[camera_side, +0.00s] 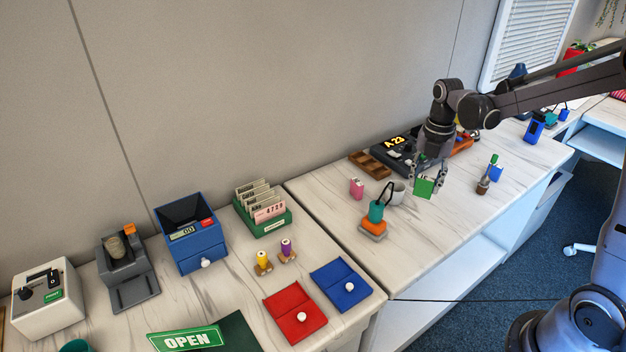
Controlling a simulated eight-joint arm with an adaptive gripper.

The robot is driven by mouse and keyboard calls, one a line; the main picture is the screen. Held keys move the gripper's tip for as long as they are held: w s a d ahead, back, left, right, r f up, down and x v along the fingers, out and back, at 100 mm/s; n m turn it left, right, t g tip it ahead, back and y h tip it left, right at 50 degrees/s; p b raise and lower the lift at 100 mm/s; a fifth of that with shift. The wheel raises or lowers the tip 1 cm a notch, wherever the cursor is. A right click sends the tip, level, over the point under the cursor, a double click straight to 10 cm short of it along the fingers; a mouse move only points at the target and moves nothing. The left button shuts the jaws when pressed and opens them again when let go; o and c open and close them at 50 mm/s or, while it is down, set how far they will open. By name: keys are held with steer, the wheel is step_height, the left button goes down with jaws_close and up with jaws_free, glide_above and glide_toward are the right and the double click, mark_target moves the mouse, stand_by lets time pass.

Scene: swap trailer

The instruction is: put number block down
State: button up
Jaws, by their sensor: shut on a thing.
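My gripper (429,178) comes in from the right over the farther white marbled counter. It points down and is shut on a green block (424,188), which I take to be the number block. Any number on the block is too small to read. The block is close to the counter top; I cannot tell whether it touches it. A white mug (396,193) stands just left of the block.
A pink block (356,187) and a teal-and-orange stamp-like thing (374,221) stand left of the mug. A dark device with a lit display (394,142) and a brown tray (370,164) lie behind. A small brown holder (483,185) stands to the right. The counter's front is clear.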

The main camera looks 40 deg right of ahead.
steer(key=w+a+n, duration=0.5)
steer(key=w+a, duration=0.4)
steer(key=a, duration=0.5)
steer(key=n, duration=0.8)
glide_above(198, 319)
steer(key=f, duration=0.7)
steer(key=shift+d+f, duration=0.1)
steer(key=shift+d, duration=0.2)
steer(key=shift+a+f, duration=0.3)
steer(key=shift+f, duration=1.95)
steer(key=o, duration=1)
steer(key=shift+f, duration=0.1)
